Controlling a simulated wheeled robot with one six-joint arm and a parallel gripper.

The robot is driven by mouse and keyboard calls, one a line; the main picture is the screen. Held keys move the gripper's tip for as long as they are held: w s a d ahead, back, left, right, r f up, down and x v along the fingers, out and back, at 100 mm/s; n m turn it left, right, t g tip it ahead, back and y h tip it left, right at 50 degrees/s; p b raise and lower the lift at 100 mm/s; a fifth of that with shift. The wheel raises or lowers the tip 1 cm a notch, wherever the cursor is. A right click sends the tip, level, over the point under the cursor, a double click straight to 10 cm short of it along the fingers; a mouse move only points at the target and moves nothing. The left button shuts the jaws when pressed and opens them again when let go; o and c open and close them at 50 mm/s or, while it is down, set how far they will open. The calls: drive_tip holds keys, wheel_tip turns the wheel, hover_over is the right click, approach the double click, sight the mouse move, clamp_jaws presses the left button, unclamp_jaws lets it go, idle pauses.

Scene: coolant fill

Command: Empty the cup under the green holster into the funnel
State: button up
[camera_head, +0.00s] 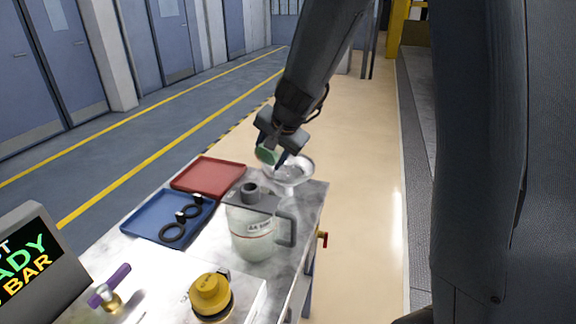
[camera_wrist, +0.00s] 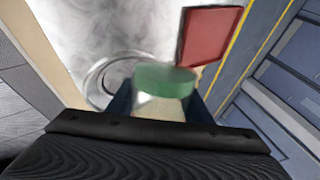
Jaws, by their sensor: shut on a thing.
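My gripper (camera_head: 276,147) is shut on a small clear cup with a green band or top (camera_head: 267,154). In the wrist view the cup (camera_wrist: 163,92) sits between my two dark fingers (camera_wrist: 160,108). The cup looks tilted in the head view; whether anything is in it or leaving it, I cannot tell. The clear funnel (camera_head: 293,174) stands at the far right corner of the table, just below and right of the cup. In the wrist view the round funnel (camera_wrist: 100,80) is partly hidden behind the cup. I cannot make out a green holster.
A clear jug (camera_head: 252,235) with a grey lid stands in front of the funnel. A red tray (camera_head: 208,177) and a blue tray (camera_head: 150,222) with black rings lie to the left. A yellow cap (camera_head: 211,293), purple-handled valve (camera_head: 110,286) and display (camera_head: 35,262) are nearer.

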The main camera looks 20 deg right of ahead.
drive_tip(key=shift+w+d+f+g+y, duration=0.3)
drive_tip(key=shift+d+g+y, duration=0.1)
drive_tip(key=shift+g, duration=0.1)
idle(0.5)
drive_tip(key=shift+a+r+m+g+y+p, duration=0.1)
drive_tip(key=shift+r+m+g+y+p, duration=0.3)
drive_tip(key=shift+g+y+p, duration=0.15)
idle(0.8)
